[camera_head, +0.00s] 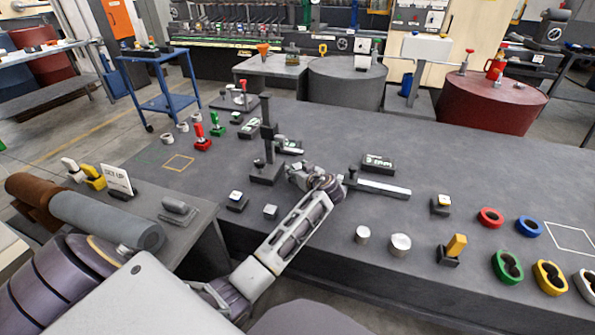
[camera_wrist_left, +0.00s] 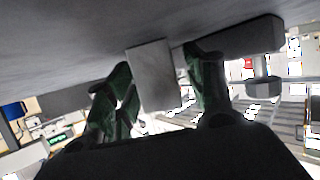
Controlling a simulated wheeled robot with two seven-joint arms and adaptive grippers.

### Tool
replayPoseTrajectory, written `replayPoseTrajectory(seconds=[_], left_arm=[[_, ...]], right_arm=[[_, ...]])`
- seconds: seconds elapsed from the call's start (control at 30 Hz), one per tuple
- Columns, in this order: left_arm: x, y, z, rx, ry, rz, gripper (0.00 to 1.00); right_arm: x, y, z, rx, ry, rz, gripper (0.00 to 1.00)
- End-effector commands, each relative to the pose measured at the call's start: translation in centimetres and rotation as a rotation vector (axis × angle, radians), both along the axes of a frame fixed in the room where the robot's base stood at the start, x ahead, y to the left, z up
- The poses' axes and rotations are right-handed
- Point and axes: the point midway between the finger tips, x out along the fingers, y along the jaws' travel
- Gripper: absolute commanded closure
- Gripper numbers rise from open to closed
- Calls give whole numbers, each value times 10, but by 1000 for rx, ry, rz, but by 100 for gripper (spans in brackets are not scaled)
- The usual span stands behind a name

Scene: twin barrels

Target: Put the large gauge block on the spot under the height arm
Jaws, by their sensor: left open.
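The height stand (camera_head: 267,130) is a dark post with an arm, on a dark base (camera_head: 266,174) near the middle of the bench. My left gripper (camera_head: 298,174) is just right of that base, low over the bench. In the left wrist view my left gripper (camera_wrist_left: 156,68) is open, with dark green fingers on either side of a grey gauge block (camera_wrist_left: 152,78). Whether the fingers touch it is unclear. In the head view this block is hidden by my gripper. The spot under the height arm cannot be made out. My right gripper is not in view.
A small light block (camera_head: 270,211) and a dark holder with a pale top (camera_head: 236,198) stand in front of the stand. A long slide gauge (camera_head: 380,187) lies to the right. Two metal cylinders (camera_head: 400,244) and coloured rings (camera_head: 507,266) are further right.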

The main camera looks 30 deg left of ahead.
Motion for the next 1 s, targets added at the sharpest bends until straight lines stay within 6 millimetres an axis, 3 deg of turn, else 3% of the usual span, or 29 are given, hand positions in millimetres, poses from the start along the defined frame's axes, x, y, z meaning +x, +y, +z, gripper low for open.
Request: replayPoseTrajectory(seconds=[0.03, 0.43, 0.7, 1.0], left_arm=[[-4, -4, -17, -10, 26, -3, 47], [-4, -4, -12, -9, 26, -2, 47], [-5, -4, -3, -7, 26, -2, 47], [-26, -39, 18, -6, 19, -3, 47]], right_arm=[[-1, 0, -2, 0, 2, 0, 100], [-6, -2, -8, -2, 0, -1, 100], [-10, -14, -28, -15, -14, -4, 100], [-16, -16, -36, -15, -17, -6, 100]])
